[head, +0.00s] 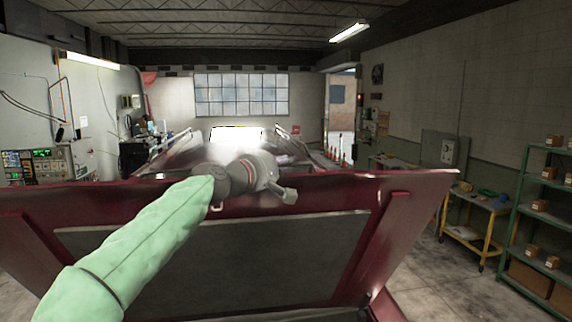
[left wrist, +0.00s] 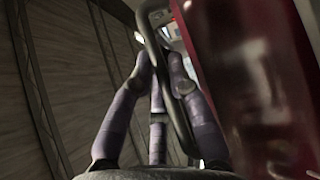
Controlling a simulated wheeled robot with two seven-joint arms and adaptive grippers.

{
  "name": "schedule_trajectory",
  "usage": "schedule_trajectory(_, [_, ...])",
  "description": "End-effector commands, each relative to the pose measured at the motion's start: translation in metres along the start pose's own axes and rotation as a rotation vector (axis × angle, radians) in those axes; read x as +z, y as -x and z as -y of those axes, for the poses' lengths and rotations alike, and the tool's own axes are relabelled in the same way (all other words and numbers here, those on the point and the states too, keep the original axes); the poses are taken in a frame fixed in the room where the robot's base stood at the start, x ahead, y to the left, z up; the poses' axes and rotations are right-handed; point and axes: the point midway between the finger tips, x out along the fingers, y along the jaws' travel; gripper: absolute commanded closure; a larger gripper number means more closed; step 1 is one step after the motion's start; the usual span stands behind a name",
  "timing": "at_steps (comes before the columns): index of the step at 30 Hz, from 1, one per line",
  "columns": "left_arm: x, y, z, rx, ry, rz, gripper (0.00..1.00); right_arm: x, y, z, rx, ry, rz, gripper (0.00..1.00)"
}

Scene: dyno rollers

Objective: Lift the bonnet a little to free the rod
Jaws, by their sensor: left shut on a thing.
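The bonnet (head: 418,205) is dark red and stands raised across the head view, its underside and dark inner panel (head: 240,255) facing me. My left gripper (head: 285,194) is at its upper edge, near the middle. In the left wrist view, my left gripper (left wrist: 163,75) is shut on a bent grey bar (left wrist: 172,105). The bonnet's glossy red face (left wrist: 255,90) is close on the right there. I cannot tell where the bar joins the bonnet. A small loop (head: 217,207) shows on the bonnet left of the gripper. I cannot make out the rod. My right gripper is not in view.
A green shelf (head: 520,210) with small boxes and a yellow-legged table (head: 470,220) stand at the right. An instrument with a lit display (head: 40,165) is at the left. Grey floor (head: 430,270) is clear between the bonnet and the shelf.

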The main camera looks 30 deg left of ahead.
Motion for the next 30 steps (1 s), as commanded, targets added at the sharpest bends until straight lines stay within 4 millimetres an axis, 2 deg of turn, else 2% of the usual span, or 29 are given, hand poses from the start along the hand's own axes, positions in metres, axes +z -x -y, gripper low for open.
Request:
schedule_trajectory(1, [0.0,0.0,0.0,-0.001,-0.003,0.001,0.73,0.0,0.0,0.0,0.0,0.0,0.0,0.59])
schedule_trajectory(3, [0.0,0.0,0.0,0.0,-0.002,0.001,0.56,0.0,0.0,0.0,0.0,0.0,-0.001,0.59])
schedule_trajectory(13, [0.0,0.002,-0.001,0.002,-0.001,0.0,0.56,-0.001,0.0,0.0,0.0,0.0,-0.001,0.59])
schedule_trajectory(17, [0.0,0.009,-0.002,0.003,-0.001,-0.001,0.56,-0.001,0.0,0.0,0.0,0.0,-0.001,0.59])
schedule_trajectory(20, [0.0,0.022,-0.002,0.004,-0.001,-0.001,0.56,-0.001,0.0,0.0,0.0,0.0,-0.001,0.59])
schedule_trajectory(30, [-0.001,0.081,-0.001,0.003,-0.001,-0.002,0.56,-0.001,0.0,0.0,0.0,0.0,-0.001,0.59])
